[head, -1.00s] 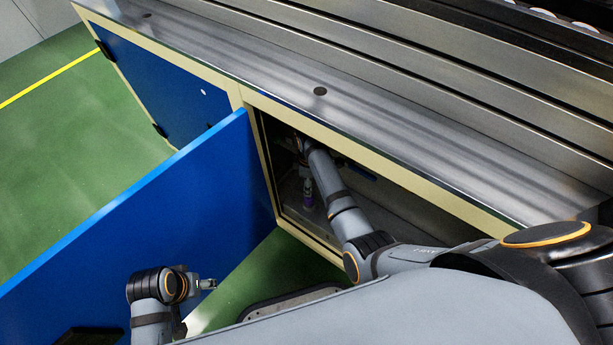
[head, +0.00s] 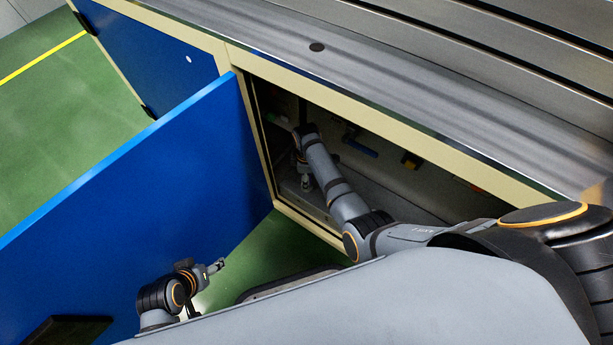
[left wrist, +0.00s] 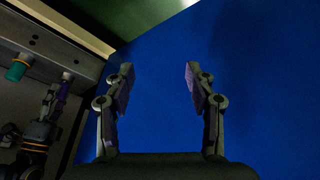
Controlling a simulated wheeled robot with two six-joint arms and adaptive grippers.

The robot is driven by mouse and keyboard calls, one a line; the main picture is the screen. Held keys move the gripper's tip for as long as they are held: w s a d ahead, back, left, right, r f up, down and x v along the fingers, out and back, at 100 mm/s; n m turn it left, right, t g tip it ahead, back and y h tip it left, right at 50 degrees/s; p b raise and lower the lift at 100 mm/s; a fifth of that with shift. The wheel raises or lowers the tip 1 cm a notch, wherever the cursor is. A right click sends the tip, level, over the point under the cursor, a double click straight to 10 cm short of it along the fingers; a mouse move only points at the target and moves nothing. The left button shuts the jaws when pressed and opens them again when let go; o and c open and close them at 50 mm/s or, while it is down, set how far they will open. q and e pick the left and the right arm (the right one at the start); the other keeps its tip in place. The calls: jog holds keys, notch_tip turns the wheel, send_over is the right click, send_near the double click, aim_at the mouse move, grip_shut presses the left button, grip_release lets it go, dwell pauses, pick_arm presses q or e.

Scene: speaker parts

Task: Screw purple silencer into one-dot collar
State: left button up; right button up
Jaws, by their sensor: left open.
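My left gripper (head: 218,266) is open and empty in front of the blue door. Its two spread fingers (left wrist: 157,85) fill the middle of the left wrist view. My right arm reaches into the open cabinet, and its gripper (head: 305,184) points down there. In the left wrist view the right gripper (left wrist: 52,104) is by a small purple piece (left wrist: 63,92) with a whitish end, near the cabinet panel. I cannot tell whether that piece is the silencer or a finger pad, nor whether the jaws are closed. The one-dot collar cannot be made out.
The open blue door (head: 130,190) stands left of the cabinet opening. A teal cylinder (left wrist: 17,70) sits on the panel in the cabinet. A blue part (head: 359,147) and a yellow part (head: 411,160) are on the cabinet's back wall. Green floor (head: 265,247) is free below the opening.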

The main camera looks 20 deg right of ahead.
grip_shut()
jog(key=m, duration=1.2)
jog(key=shift+c, duration=0.5)
grip_release()
